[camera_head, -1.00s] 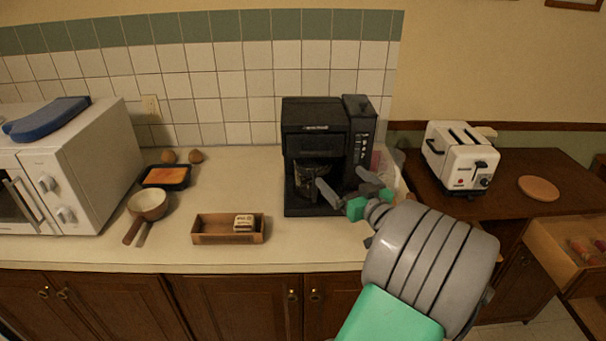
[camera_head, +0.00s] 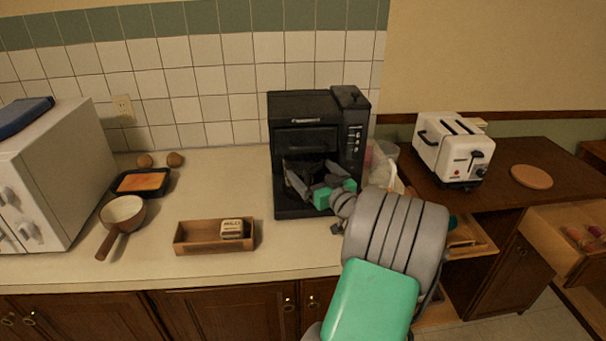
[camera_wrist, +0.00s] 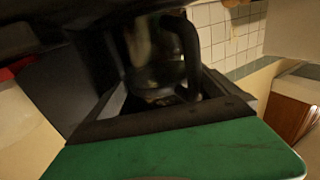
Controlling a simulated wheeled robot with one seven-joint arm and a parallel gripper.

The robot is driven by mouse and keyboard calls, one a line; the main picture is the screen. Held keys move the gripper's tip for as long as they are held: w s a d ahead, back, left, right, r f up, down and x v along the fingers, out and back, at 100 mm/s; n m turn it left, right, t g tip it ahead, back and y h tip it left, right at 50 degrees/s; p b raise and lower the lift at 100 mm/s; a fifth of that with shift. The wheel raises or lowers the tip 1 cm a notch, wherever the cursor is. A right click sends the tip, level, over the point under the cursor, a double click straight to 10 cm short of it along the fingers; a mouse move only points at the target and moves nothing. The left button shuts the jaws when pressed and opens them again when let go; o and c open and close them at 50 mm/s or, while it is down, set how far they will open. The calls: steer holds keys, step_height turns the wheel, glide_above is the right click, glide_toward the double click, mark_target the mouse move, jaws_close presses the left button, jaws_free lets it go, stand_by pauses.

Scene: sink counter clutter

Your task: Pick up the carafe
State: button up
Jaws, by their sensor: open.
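The carafe (camera_wrist: 153,62) is dark glass with a black handle (camera_wrist: 186,50) and sits in the black coffee maker (camera_head: 318,135). In the wrist view its handle faces me, just beyond the gripper's fingers. In the head view the carafe is mostly hidden by my gripper and the machine's shadow. My gripper (camera_head: 311,176) is open and empty, at the front opening of the coffee maker with its fingers reaching toward the carafe. I cannot tell whether the fingers touch the handle.
A wooden tray (camera_head: 190,246) with a small box (camera_head: 232,229) lies left of the coffee maker.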

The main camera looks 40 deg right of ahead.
steer(key=shift+w+d, duration=0.1)
steer(key=shift+w, duration=0.35)
steer(key=shift+c, duration=0.6)
steer(key=shift+f, duration=0.1)
steer(key=c, duration=1.3)
steer(key=shift+c, duration=0.5)
